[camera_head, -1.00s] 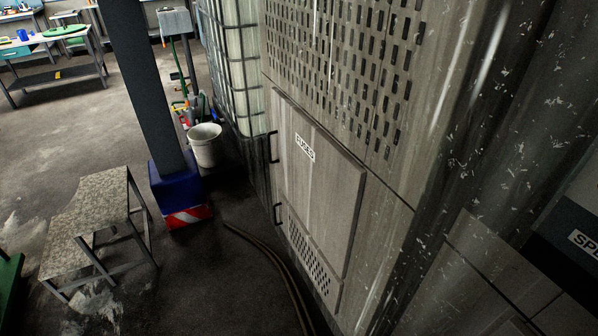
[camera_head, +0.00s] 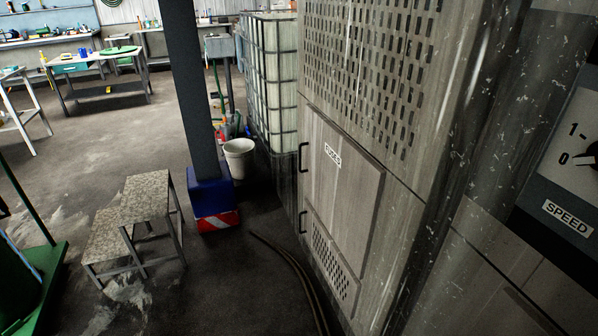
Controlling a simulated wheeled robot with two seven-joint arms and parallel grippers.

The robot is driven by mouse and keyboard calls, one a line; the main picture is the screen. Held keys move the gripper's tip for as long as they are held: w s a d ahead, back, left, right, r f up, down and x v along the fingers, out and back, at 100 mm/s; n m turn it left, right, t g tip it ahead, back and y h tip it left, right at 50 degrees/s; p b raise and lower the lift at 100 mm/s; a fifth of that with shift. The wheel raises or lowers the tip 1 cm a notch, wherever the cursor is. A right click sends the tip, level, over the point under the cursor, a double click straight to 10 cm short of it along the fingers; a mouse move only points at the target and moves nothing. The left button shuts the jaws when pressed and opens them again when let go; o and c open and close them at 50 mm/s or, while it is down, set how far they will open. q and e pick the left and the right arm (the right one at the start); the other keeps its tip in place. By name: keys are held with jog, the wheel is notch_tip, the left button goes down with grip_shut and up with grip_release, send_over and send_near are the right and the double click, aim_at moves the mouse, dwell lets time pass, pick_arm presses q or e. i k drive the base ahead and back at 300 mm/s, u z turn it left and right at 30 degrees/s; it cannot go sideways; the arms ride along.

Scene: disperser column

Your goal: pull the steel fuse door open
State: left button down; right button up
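The steel fuse door (camera_head: 345,205) is a grey panel with a white "FUSES" label (camera_head: 332,155) on the tall steel cabinet. It looks shut, flush with the cabinet face. Two dark handles stand at the left edge of the cabinet front, an upper handle (camera_head: 303,158) beside the fuse door and a lower handle (camera_head: 302,222) beside a small perforated panel (camera_head: 335,262). Neither of my grippers shows in the head view, so nothing is seen touching the door.
A step stool (camera_head: 140,215), a pillar with a blue base (camera_head: 209,195) and a white bucket (camera_head: 239,158) stand left of the cabinet. Hoses (camera_head: 285,265) run along the floor before it. A speed dial panel (camera_head: 570,160) is at right. Floor between stool and hoses is clear.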

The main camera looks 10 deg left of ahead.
aim_at(343, 186)
jog(key=u, duration=0.8)
jog(key=i, duration=0.8)
jog(key=u, duration=0.5)
